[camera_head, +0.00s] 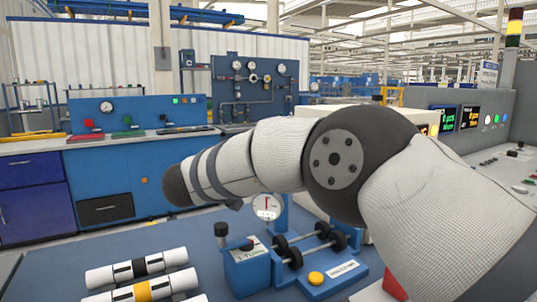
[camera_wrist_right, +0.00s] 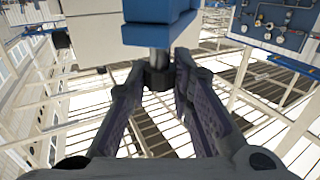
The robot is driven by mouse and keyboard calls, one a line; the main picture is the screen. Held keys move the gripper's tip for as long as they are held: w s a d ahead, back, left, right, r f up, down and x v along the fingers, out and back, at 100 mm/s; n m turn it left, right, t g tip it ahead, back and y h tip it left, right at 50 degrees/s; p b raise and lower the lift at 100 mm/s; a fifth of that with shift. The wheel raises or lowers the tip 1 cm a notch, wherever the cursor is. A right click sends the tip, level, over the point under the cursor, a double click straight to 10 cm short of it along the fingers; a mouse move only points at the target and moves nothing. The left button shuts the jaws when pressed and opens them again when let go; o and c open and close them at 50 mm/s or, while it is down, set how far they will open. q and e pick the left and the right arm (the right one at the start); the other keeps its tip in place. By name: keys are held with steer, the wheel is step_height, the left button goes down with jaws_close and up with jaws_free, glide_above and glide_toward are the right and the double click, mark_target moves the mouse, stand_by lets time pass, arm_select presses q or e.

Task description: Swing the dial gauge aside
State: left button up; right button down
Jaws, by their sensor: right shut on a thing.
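The dial gauge (camera_head: 266,206), with a round white face, stands on the blue table beside a blue upright post (camera_head: 281,214). The post's upper part is hidden behind my right forearm. My right gripper is hidden in the head view. In the right wrist view my right gripper (camera_wrist_right: 158,78) has its fingertips shut on a dark knob (camera_wrist_right: 157,80) on a short grey stem. The stem joins a blue block (camera_wrist_right: 160,32). I cannot tell for certain which part of the fixture this is. My left gripper is not in view.
A blue block with a grey pin and dark cap (camera_head: 246,262) stands at front centre. Black rollers (camera_head: 314,246) and a yellow button (camera_head: 316,278) lie to its right. Banded white pipes (camera_head: 137,267) lie at left. A grey console (camera_head: 470,130) stands at right.

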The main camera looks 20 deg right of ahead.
steer(key=c, duration=1.4)
jaws_free()
steer(key=shift+d, duration=0.15)
steer(key=v, duration=1.2)
steer(key=shift+c, duration=0.2)
